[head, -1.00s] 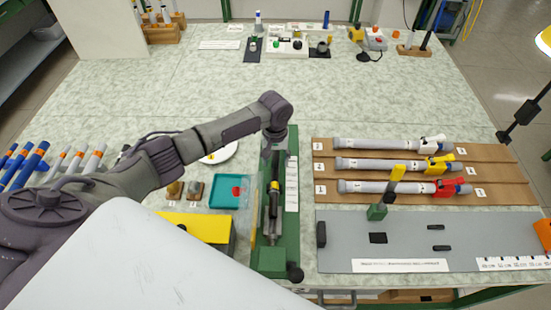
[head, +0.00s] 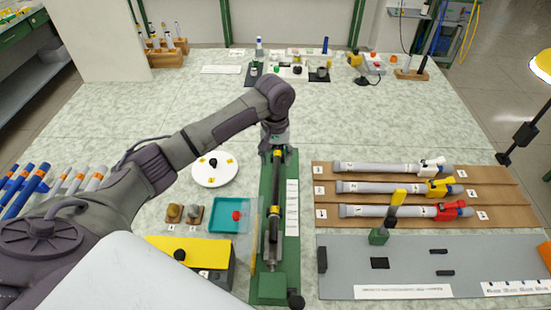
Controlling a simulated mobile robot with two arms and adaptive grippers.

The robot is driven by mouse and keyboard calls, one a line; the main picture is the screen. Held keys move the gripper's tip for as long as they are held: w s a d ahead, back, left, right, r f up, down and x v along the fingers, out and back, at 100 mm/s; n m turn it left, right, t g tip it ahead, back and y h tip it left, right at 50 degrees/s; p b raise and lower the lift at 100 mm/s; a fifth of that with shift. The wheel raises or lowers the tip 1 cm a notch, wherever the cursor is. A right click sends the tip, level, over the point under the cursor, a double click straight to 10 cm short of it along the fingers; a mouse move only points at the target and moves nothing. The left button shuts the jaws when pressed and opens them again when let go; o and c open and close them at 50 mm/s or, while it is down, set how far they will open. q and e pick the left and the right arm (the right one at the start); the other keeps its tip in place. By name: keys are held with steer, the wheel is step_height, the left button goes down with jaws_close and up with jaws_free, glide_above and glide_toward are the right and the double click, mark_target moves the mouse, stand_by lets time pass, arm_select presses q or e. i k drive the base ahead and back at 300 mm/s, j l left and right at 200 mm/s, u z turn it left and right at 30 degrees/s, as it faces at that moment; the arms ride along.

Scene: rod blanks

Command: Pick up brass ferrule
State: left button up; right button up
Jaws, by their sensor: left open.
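A small gold-coloured piece (head: 174,212), which looks like the brass ferrule, stands on a small brown base left of the teal tray. A duller, greyer piece (head: 194,213) stands beside it. My left gripper (head: 276,150) points down over the far end of the green fixture, to the right of and beyond the brass piece. It is open, and I see nothing held in it; its fingertips are small and partly lost against the dark bar below. My right gripper is out of view.
The teal tray (head: 218,227) holds a red piece. A white round plate (head: 214,181) lies behind it. A yellow-topped box (head: 160,256) stands in front. The green fixture (head: 266,288) holds a dark rod. Grey tubes lie on a brown board (head: 495,212) at right. The table's far middle is clear.

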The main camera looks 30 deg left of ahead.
mark_target(172, 211)
steer(key=k+l, duration=0.25)
steer(key=l, duration=0.15)
steer(key=k+l, duration=0.25)
steer(key=l, duration=0.2)
steer(key=k+l, duration=0.25)
steer(key=l, duration=0.15)
steer(key=k+l, duration=0.25)
steer(key=l, duration=0.2)
